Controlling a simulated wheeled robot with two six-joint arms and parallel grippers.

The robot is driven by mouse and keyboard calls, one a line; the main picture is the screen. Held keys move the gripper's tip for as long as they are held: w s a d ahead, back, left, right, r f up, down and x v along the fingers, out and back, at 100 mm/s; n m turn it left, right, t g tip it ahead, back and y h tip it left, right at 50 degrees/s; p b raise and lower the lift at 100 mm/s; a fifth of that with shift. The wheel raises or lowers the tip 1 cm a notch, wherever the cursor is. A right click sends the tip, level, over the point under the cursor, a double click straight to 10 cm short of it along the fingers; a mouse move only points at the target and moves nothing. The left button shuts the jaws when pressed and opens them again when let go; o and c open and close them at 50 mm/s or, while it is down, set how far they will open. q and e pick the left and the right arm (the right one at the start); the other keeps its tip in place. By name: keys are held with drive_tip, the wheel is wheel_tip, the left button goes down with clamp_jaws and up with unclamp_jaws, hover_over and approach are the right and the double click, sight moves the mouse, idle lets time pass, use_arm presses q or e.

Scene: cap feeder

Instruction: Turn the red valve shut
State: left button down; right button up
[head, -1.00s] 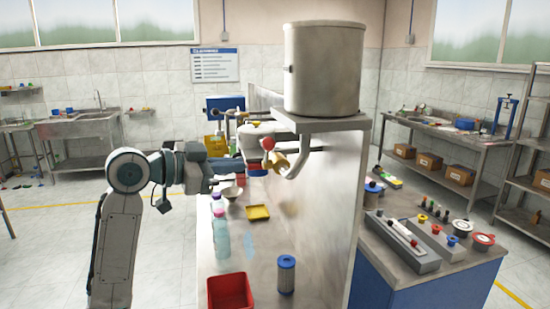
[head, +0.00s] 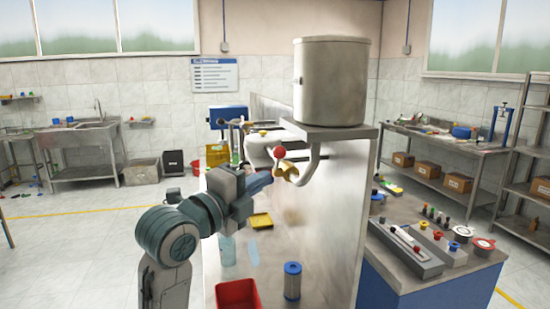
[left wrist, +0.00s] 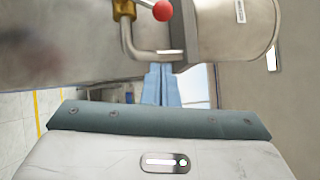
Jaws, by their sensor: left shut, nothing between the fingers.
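In the left wrist view the red ball (left wrist: 162,10) is at the top edge, right of the brass body (left wrist: 124,9); the handle is partly cut off. My left gripper (head: 268,179) is just left of and below the valve. Its blue fingers (left wrist: 161,85) are closed together with nothing between them, below the ball and apart from it in the picture. My right gripper is not in view.
The big metal tank (head: 332,85) stands on a bracket above the valve, beside a tall metal panel (head: 335,215). A blue bench (head: 425,275) stands at right.

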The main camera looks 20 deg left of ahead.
sight(283, 152)
use_arm(q)
drive_tip(key=w+r+p, duration=0.1)
drive_tip(key=w+p, duration=0.2)
drive_tip(key=w, duration=0.5)
drive_tip(key=shift+w+p, duration=0.3)
drive_tip(key=shift+w, duration=0.05)
drive_tip(key=shift+w+a+r, duration=0.1)
drive_tip(key=shift+w+r, duration=0.05)
drive_tip(key=shift+r, duration=0.3)
drive_tip(key=w+a+r, duration=0.2)
drive_tip(key=w, duration=0.1)
drive_tip(key=shift+r, duration=0.25)
idle(0.6)
